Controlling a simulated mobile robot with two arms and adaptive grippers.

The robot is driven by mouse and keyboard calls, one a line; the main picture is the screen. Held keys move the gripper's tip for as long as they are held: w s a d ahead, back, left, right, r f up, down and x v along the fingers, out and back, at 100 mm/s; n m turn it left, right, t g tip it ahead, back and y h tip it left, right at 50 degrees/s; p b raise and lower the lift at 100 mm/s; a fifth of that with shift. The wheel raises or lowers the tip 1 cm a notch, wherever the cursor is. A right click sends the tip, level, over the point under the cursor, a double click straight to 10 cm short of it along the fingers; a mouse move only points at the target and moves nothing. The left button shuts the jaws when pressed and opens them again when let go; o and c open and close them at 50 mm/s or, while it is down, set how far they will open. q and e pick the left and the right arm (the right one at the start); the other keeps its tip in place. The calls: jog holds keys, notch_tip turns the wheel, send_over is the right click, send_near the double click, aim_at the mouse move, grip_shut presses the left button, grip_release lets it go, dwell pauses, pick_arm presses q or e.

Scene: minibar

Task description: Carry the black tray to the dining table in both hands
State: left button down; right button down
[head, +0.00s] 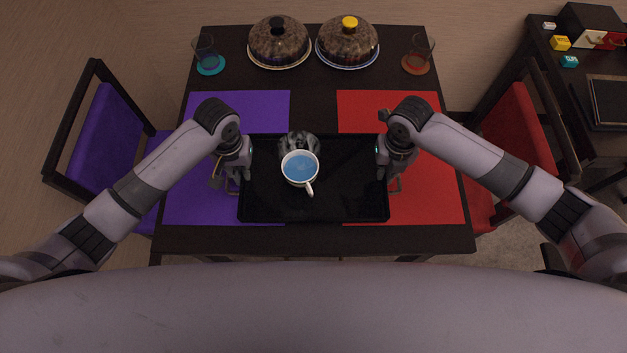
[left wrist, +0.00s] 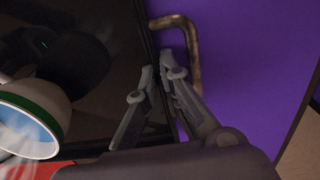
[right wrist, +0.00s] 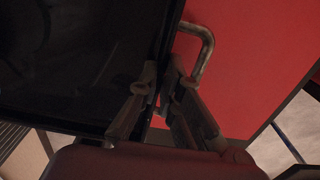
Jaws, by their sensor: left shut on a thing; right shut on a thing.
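The black tray (head: 345,205) is over the dining table (head: 300,240), across the purple mat and the red mat. I cannot tell whether it touches the table. A white cup (head: 300,168) with blue liquid stands upright on it, left of the middle. My left gripper (head: 238,172) is shut on the tray's left edge, beside its metal handle; the left wrist view shows the fingers (left wrist: 160,75) at the rim. My right gripper (head: 390,170) is shut on the right edge; the right wrist view shows its fingers (right wrist: 163,80) at the rim beside the handle (right wrist: 200,50).
Two domed dishes (head: 280,42) (head: 347,42) and two glasses on coasters (head: 208,58) (head: 418,58) stand at the table's back. A purple chair (head: 110,135) is at left, a red chair (head: 508,130) at right. A dark desk (head: 560,90) stands far right.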

pick_arm(q)
jog(key=shift+f+b, duration=0.5)
jog(key=shift+f, duration=0.15)
pick_arm(e)
jog(key=shift+f, duration=0.65)
pick_arm(q)
jog(key=c, duration=1.8)
grip_release()
jog(key=shift+r, duration=0.1)
pick_arm(e)
jog(key=c, duration=1.8)
grip_release()
jog(key=shift+r, duration=0.1)
pick_arm(q)
jog(key=shift+r, duration=0.1)
pick_arm(e)
jog(key=shift+r, duration=0.1)
